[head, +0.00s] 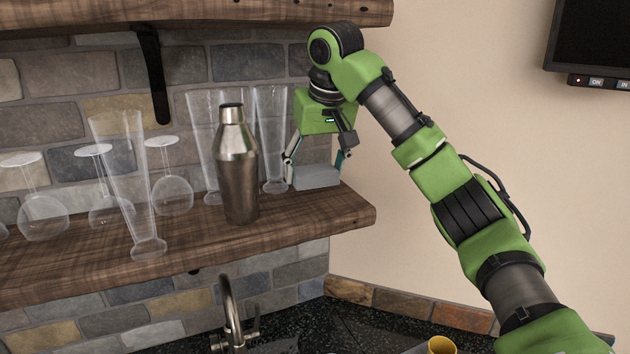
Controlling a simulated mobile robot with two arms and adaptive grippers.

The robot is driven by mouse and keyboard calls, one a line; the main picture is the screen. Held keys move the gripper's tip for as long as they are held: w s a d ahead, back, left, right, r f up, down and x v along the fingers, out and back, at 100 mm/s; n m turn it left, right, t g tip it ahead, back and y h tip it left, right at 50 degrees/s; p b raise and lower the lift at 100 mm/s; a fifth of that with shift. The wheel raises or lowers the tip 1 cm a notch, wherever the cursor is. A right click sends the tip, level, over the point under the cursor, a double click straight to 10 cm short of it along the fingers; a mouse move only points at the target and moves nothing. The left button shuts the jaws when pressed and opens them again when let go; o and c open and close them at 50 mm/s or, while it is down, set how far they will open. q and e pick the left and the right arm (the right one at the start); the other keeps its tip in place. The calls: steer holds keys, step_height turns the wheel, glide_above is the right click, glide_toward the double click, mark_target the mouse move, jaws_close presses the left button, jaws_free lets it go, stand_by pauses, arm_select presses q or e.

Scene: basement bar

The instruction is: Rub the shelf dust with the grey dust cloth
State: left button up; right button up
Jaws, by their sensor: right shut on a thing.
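The grey dust cloth (317,177) is a small folded grey block at the right end of the wooden shelf (335,214). My right gripper (317,165) points down with its fingers shut on the cloth. The cloth appears to rest on the shelf top. No dust can be made out on the wood; the cloth and gripper hide part of the shelf there. My left gripper is not in view.
A metal shaker (237,170) stands left of the cloth, with a tall glass (271,130) between them. Several clear glasses stand farther left. An upper shelf (190,12) hangs above. A tap (232,310) is below. The shelf's right end is bare.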

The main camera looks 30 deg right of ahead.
steer(key=shift+r, duration=0.4)
steer(key=shift+r, duration=0.6)
steer(key=shift+d+v, duration=0.15)
steer(key=shift+v, duration=0.5)
steer(key=shift+d+v, duration=0.15)
steer(key=shift+v, duration=0.5)
steer(key=shift+w+r, duration=0.1)
steer(key=shift+r, duration=0.05)
